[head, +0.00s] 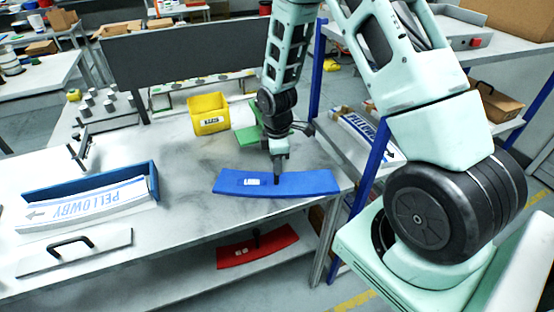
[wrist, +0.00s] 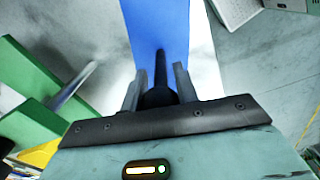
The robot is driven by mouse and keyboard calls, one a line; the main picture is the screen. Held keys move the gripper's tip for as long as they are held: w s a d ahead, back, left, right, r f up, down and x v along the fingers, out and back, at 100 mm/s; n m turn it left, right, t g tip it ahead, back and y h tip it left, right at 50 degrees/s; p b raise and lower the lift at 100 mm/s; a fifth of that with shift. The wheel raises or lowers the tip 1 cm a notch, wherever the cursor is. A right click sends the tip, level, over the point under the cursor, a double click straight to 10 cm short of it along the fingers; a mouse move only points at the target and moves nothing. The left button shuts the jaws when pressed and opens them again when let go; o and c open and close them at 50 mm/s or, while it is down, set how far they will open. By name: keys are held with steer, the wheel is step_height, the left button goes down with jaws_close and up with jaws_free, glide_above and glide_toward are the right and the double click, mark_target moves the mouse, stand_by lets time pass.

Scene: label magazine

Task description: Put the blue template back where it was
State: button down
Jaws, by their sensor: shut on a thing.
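The blue template (head: 310,184) is a long, slightly curved blue plate with a small white label and a dark upright knob. In the head view it is at the right part of the grey table. My gripper (head: 278,173) is above it, shut on its knob. In the wrist view the blue template (wrist: 158,28) runs away from my gripper (wrist: 158,90), whose two fingers stand on either side of the dark knob. I cannot tell whether the plate touches the table or is slightly above it.
A green block (head: 250,136) and a yellow bin (head: 209,114) stand behind. A blue magazine (head: 40,191) with PELLOWBY labels is at left, a handled plate (head: 75,252) in front of it. A red template (head: 257,247) lies on the lower shelf. A blue post (head: 375,165) stands right.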

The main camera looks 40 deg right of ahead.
steer(key=shift+f, duration=0.1)
steer(key=c, duration=1.1)
jaws_free()
steer(key=shift+o, duration=0.2)
step_height(320, 180, up, 12)
steer(key=b, duration=0.3)
steer(key=shift+f, duration=0.1)
steer(key=s+a+r, duration=0.3)
steer(key=a, duration=0.6)
steer(key=s+a+r+m, duration=0.1)
steer(key=s+a+m, duration=0.1)
steer(key=s+a, duration=0.5)
steer(key=s+a+r+m, duration=0.2)
steer(key=s+a, duration=0.6)
steer(key=s, duration=0.5)
steer(key=shift+s+r+y, duration=0.25)
steer(key=shift+s+y, duration=0.05)
